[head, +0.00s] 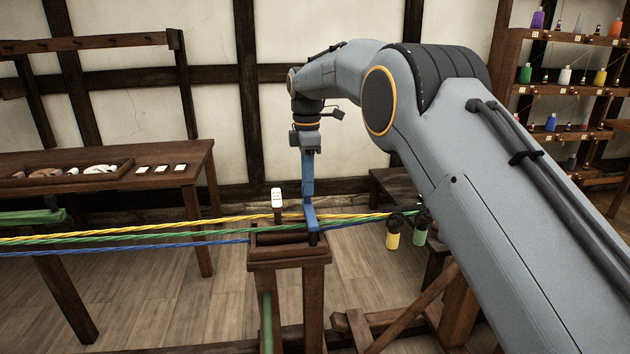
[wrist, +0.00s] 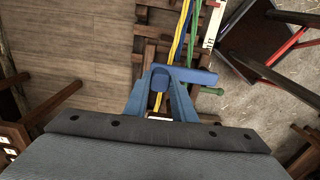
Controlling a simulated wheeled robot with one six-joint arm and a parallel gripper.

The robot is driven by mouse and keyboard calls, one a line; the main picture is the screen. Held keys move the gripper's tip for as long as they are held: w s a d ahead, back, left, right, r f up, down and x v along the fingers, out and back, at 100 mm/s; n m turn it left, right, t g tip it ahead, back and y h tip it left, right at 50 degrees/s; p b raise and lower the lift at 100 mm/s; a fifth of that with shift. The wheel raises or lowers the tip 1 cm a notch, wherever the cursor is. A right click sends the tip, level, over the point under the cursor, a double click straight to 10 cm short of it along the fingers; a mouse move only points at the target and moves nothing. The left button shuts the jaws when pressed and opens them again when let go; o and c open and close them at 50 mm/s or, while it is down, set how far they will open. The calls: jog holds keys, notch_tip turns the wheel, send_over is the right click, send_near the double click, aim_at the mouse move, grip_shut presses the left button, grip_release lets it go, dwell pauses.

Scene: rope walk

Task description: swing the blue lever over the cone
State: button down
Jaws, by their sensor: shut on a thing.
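The blue lever (head: 311,217) is at the wooden stand where the ropes run through, in the middle of the head view. My gripper (head: 307,190) points straight down from above, its blue fingers shut on the lever's upright end. In the wrist view my gripper (wrist: 160,88) has a finger on each side of the lever's rounded blue end, and the lever's arm (wrist: 200,76) reaches out to the right. I cannot make out the cone in either view; the lever and fingers cover part of the stand.
Yellow, green and blue ropes (head: 130,233) stretch from the left to the wooden stand (head: 288,264). Yellow (head: 393,236) and green (head: 420,232) bobbins hang to the right. A table (head: 185,165) with small items is at left, shelves (head: 560,92) at right.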

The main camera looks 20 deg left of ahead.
jog(key=shift+r, duration=0.1)
jog(key=c, duration=1.5)
grip_release()
jog(key=shift+r+b, duration=0.85)
jog(key=shift+r, duration=3)
